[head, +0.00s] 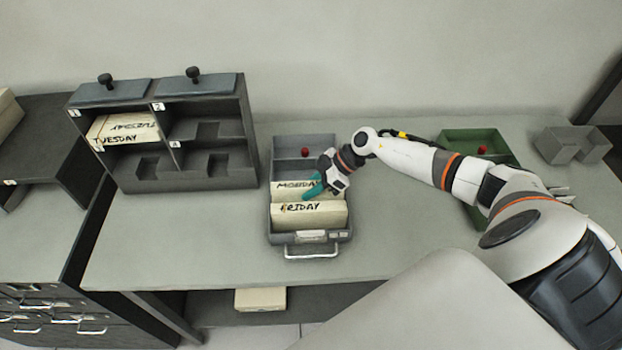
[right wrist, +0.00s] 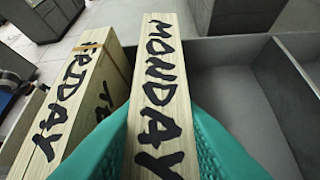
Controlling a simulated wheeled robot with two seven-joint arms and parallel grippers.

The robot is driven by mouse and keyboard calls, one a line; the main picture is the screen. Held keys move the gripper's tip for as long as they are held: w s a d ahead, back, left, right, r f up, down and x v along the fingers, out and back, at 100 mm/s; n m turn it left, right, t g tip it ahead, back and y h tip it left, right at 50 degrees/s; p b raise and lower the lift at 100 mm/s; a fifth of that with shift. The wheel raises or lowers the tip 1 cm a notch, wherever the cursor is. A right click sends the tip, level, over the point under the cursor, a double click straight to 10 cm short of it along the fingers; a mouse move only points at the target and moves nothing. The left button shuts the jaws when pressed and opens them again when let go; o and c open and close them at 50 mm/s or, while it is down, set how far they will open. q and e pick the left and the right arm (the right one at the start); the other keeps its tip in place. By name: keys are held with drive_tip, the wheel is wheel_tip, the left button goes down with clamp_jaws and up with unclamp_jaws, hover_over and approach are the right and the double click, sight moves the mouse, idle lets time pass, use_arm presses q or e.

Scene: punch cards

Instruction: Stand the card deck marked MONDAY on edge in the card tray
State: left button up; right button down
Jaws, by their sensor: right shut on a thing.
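The MONDAY deck (head: 294,186) is in the grey card tray (head: 274,228), behind the FRIDAY deck (head: 309,217). My right gripper (head: 316,188) is shut on the MONDAY deck. In the right wrist view the MONDAY deck (right wrist: 160,90) stands on edge between the teal fingers, with its lettered edge up. The FRIDAY deck (right wrist: 75,95) stands beside it on the left, with a band around it. Whether the MONDAY deck touches the tray floor is hidden. My left gripper is not in view.
A dark rack (head: 180,185) with numbered compartments stands left of the tray; TUESDAY decks (head: 124,130) lie in its upper left compartment. A green tray (head: 478,138) and a small grey box (head: 572,146) stand at the right.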

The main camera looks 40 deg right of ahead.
drive_tip(key=c, duration=1)
unclamp_jaws()
drive_tip(key=shift+c, duration=0.2)
drive_tip(key=b+v, duration=0.3)
drive_tip(key=v, duration=0.7)
drive_tip(key=shift+s+d+r, duration=0.1)
drive_tip(key=shift+d+r, duration=0.05)
drive_tip(key=shift+d, duration=0.15)
drive_tip(key=shift+s+d+r+b, duration=0.2)
drive_tip(key=shift+d+r+b, duration=0.15)
drive_tip(key=shift+r, duration=0.25)
